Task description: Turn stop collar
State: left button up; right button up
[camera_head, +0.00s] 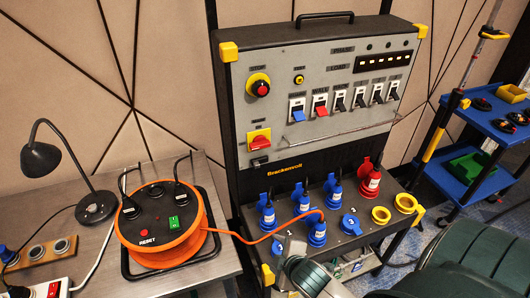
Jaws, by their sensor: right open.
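A red stop button sits in a round yellow collar (252,78) at the upper left of the grey panel (325,108). Two yellow rings, one (381,215) nearer and one (405,203) farther right, are on the dark socket deck below. My right gripper (288,256) is open at the bottom, by the deck's front edge, low and well away from the red button. Its fingers are small and partly unclear. My dark green arm fills the lower right. My left gripper is out of view.
Blue plugs (266,215) and a red plug (369,182) stand on the deck. An orange cable (240,237) runs from the cable reel (165,245) to a plug. A lamp (40,158) stands on the left table. A blue trolley (480,125) is at the right.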

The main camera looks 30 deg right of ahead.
aim_at(264, 90)
pick_arm(q)
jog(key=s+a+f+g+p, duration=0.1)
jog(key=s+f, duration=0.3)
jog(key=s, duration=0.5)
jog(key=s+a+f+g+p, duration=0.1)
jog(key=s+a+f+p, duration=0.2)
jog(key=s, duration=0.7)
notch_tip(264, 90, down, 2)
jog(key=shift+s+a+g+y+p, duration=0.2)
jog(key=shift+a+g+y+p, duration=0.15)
jog(key=shift+p, duration=0.3)
pick_arm(e)
jog(key=w+d+r+n+t+h, duration=0.1)
jog(key=r+n, duration=0.3)
jog(key=r, duration=0.9)
jog(key=w+d+r+n+t, duration=0.3)
jog(key=d+r+n+t, duration=0.1)
jog(key=r, duration=0.9)
jog(key=w+d+r+n+t+h, duration=0.1)
jog(key=w+d+r+n+t, duration=0.2)
jog(key=r, duration=1)
jog(key=n, duration=0.3)
jog(key=shift+d+r+h, duration=0.15)
jog(key=shift+r+h, duration=0.15)
jog(key=shift+r, duration=0.05)
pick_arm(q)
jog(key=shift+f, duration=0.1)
